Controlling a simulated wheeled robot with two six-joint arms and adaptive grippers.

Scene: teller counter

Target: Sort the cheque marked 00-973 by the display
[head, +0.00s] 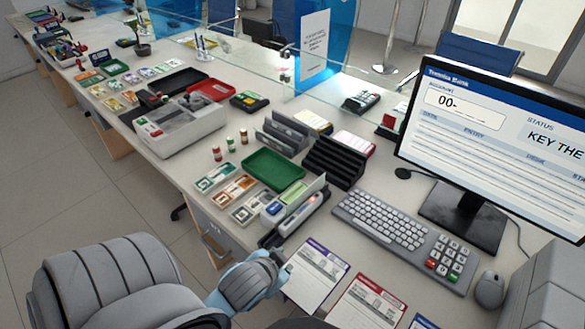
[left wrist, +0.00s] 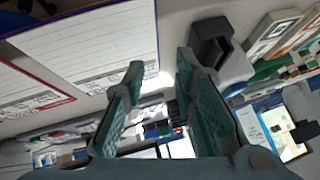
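The display (head: 490,135) at the right shows an account field starting "00-" followed by blanks, and a status starting "KEY THE". Below it are the keyboard (head: 385,221) and a number pad (head: 447,262) with red and green keys. Printed sheets with purple (head: 312,275), red (head: 367,305) and blue (head: 422,322) headings lie at the counter's front. I cannot read 00-973 on any paper. My left gripper (head: 284,270) is beside the purple-headed sheet. In the left wrist view its fingers (left wrist: 160,68) are apart with nothing between them. My right gripper is out of view.
A long grey device (head: 300,215) with an orange light stands just behind the left gripper. A green tray (head: 273,170), a black stepped rack (head: 335,162) and note stacks (head: 232,188) crowd behind it. A mouse (head: 489,290) lies at the right.

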